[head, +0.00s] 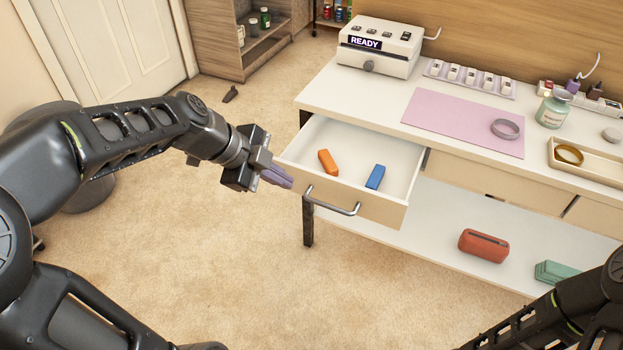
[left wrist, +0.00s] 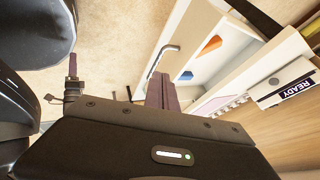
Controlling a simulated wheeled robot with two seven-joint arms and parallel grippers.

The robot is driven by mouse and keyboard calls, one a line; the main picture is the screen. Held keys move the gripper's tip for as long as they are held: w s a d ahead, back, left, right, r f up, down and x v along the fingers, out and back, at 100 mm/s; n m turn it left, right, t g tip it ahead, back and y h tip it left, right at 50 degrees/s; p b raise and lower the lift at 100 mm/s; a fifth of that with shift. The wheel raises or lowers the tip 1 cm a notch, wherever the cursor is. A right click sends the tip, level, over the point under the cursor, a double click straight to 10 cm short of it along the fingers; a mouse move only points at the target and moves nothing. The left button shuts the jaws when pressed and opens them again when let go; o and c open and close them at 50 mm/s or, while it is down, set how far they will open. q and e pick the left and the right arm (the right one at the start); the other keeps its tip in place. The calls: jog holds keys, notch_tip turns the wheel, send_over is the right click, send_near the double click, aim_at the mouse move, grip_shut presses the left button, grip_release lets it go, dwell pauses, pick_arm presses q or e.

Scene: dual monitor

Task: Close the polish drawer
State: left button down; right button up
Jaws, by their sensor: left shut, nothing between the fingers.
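The polish drawer (head: 377,208) is pulled out from the left part of the white desk. It holds an orange block (head: 328,162) and a blue block (head: 375,177). A metal bar handle (head: 332,204) is on its front. My left gripper (head: 278,178) is shut and empty at the drawer's front left corner; I cannot tell whether it touches. The left wrist view shows the shut fingers (left wrist: 162,92) beside the drawer front and its handle (left wrist: 162,60). My right arm shows at the lower right of the head view, with its gripper out of the frame.
The desk top (head: 335,95) holds a READY machine (head: 380,45), a pink mat (head: 462,122), a jar (head: 552,110) and a tray (head: 590,172). A red case (head: 483,245) and a green case (head: 560,272) lie on the lower shelf. The carpet before the drawer is clear.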

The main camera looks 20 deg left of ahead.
aim_at(311, 181)
pick_arm(q)
jog(key=w+d+f, duration=0.1)
jog(key=w+f, duration=0.1)
jog(key=w+d+f, duration=0.1)
jog(key=w+f, duration=0.1)
jog(key=w+d+f, duration=0.1)
jog(key=w+f, duration=0.1)
jog(key=w, duration=0.1)
jog(key=shift+d, duration=0.2)
jog(key=shift+w+f, duration=0.1)
jog(key=shift+w, duration=0.1)
